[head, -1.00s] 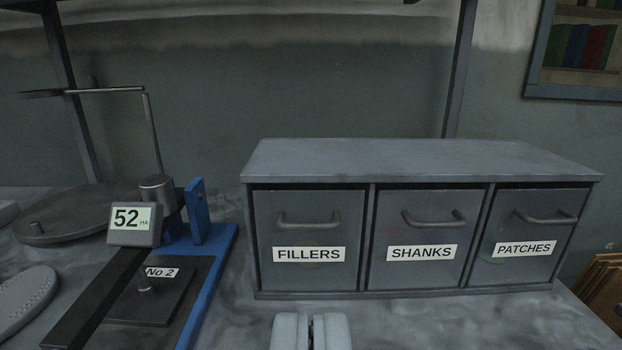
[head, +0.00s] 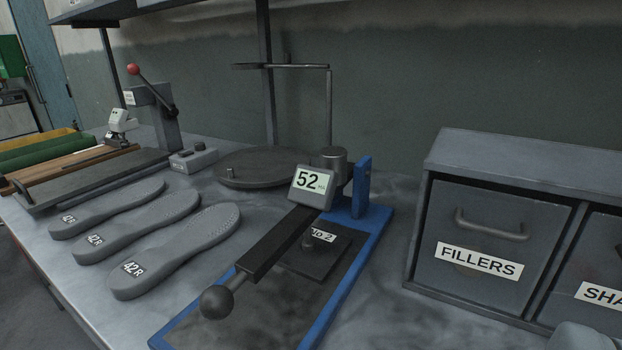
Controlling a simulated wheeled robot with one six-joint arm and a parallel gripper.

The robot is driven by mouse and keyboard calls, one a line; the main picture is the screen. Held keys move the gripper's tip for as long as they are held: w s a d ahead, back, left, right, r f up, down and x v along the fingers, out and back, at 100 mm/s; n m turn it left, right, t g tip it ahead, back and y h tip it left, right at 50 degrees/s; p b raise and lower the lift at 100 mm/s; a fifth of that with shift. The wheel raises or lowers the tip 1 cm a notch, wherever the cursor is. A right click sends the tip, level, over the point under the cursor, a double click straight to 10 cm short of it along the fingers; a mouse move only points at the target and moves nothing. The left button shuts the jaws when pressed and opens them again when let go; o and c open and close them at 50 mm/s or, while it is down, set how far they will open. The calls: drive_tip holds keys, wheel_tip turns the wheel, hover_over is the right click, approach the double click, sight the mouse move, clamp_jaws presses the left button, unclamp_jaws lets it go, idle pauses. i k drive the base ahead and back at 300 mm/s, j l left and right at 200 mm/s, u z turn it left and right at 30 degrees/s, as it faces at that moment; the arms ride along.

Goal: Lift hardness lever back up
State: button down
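The hardness lever (head: 265,250) is a dark bar with a round black knob (head: 217,302) at its near end. It runs forward and down from a small display (head: 312,187) reading 52 HA, low over the blue-framed base (head: 335,285). A dark plate marked No 2 (head: 330,250) lies under the lever, with a small peg on it.
The drawer cabinet (head: 520,160) stands right of the tester. Several grey soles marked 42R (head: 180,250) lie to the left. A round dark turntable (head: 262,167) is behind, and a press with a red-knobbed handle (head: 134,70) stands further left. The bench's front edge is at lower left.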

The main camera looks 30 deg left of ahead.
sight(314, 189)
drive_tip(key=k+l+u, duration=0.1)
drive_tip(key=u, duration=0.25)
drive_tip(key=k+l+u, duration=0.1)
drive_tip(key=u, duration=0.2)
drive_tip(key=k+u, duration=0.15)
drive_tip(key=u, duration=0.2)
